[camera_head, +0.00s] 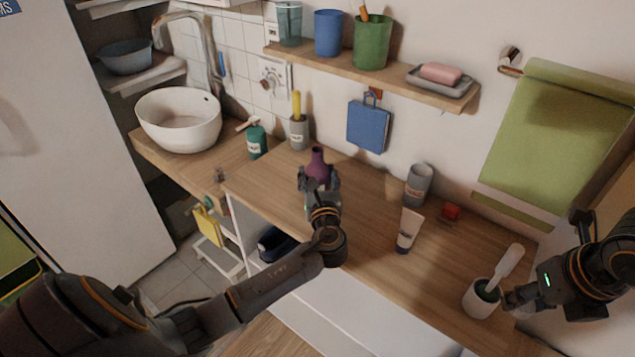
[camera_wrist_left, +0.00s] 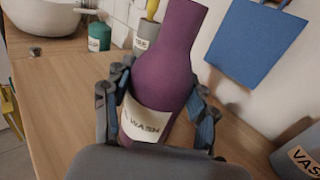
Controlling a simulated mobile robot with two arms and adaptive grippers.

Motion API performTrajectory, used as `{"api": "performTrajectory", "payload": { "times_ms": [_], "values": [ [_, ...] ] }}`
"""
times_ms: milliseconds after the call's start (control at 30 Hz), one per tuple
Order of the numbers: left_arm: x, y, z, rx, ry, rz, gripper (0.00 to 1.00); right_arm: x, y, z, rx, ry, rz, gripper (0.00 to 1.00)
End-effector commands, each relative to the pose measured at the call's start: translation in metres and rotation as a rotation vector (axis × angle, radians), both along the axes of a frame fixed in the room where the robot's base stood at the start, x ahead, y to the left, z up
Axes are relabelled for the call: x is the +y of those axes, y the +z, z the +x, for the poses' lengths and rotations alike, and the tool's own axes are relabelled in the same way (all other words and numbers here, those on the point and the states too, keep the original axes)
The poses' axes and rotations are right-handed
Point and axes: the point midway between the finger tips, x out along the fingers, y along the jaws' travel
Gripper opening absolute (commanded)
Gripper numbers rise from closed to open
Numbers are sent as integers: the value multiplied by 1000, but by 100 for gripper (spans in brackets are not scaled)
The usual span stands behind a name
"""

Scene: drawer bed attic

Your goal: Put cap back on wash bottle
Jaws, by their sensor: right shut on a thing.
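The purple wash bottle (camera_head: 317,164) stands on the wooden counter with no cap on its neck. In the left wrist view the bottle (camera_wrist_left: 168,75) fills the middle and its white label reads "WASH". My left gripper (camera_head: 318,184) has fingers on both sides of the bottle's lower body. Whether they press on it is unclear. My right gripper (camera_head: 506,298) is at the lower right, shut beside a white cup (camera_head: 481,301) that has a white paddle-like thing (camera_head: 508,262) rising from it. What its fingers hold is hidden. A small red thing (camera_head: 451,212) lies near the wall; I cannot tell whether it is the cap.
A tube (camera_head: 408,231) and a grey labelled cup (camera_head: 419,186) stand on the counter between my grippers. A blue board (camera_head: 368,127) hangs behind the bottle, under a wall shelf (camera_head: 430,90). A white basin (camera_head: 177,121) and a green dispenser (camera_head: 256,140) are at the left.

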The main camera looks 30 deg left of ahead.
Motion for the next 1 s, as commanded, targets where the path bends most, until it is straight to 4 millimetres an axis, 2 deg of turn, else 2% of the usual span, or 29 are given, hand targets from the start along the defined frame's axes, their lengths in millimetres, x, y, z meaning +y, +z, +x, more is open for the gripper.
{"api": "performTrajectory", "payload": {
  "times_ms": [367, 467, 600, 667, 867, 1000],
  "values": [
    [0, 4, 0, -2, 0, -1, 22, 0, 0, 0, 0, 0, 0, 27],
    [0, 12, 0, -4, 0, 0, 22, 0, 1, 0, 0, 0, 0, 27],
    [0, 33, 0, -6, -1, 0, 22, 0, 1, 0, 0, 0, 0, 27],
    [-1, 43, -8, -5, -2, -1, 22, 0, 4, 0, 0, 0, 0, 27],
    [-5, 91, -48, -6, -3, -1, 22, 0, 11, 0, 0, 0, 0, 27],
    [-9, 105, -84, 0, -2, 0, 22, 0, 10, 0, 0, 0, 0, 27]
  ]
}}
